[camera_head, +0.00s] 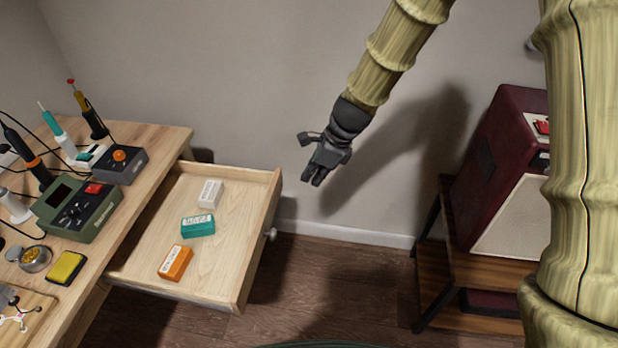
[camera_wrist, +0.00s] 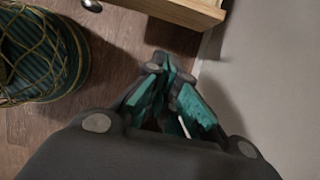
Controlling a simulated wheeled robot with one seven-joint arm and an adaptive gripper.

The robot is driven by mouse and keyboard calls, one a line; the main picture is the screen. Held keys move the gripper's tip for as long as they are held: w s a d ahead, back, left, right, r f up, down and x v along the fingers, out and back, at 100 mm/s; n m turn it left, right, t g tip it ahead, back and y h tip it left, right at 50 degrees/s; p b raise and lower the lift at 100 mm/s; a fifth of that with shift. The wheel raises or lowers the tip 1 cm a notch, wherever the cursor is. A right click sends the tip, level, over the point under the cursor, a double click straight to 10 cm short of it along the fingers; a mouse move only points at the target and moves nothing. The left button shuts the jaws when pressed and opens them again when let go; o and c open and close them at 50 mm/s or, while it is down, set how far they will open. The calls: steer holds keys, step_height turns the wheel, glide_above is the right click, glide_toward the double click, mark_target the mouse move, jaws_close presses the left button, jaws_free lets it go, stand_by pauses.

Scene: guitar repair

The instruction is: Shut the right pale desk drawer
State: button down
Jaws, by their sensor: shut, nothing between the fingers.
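The pale wooden desk drawer (camera_head: 230,248) is pulled out from the right side of the desk in the head view. A round metal knob (camera_head: 270,235) sits on its front. Inside lie a white box, a teal box (camera_head: 198,225) and an orange box (camera_head: 175,263). My gripper (camera_head: 312,181) is shut and empty. It is in the air to the right of the drawer front, near the back wall and apart from the drawer. In the wrist view, a drawer corner (camera_wrist: 205,8) and the knob (camera_wrist: 92,5) show at the top, beyond the shut fingers (camera_wrist: 165,68).
The desk top (camera_head: 150,142) carries soldering tools, a green station (camera_head: 78,208) and a yellow sponge (camera_head: 66,268). A dark red amplifier (camera_head: 500,165) stands on a wooden shelf (camera_head: 462,270) at right. A netted round teal object (camera_wrist: 35,55) is on the floor. Bare floor lies before the drawer.

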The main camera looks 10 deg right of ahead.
steer(key=w+a+f, duration=0.2)
steer(key=a+f, duration=0.4)
steer(key=f, duration=0.1)
steer(key=shift+a+f, duration=0.3)
stand_by(0.4)
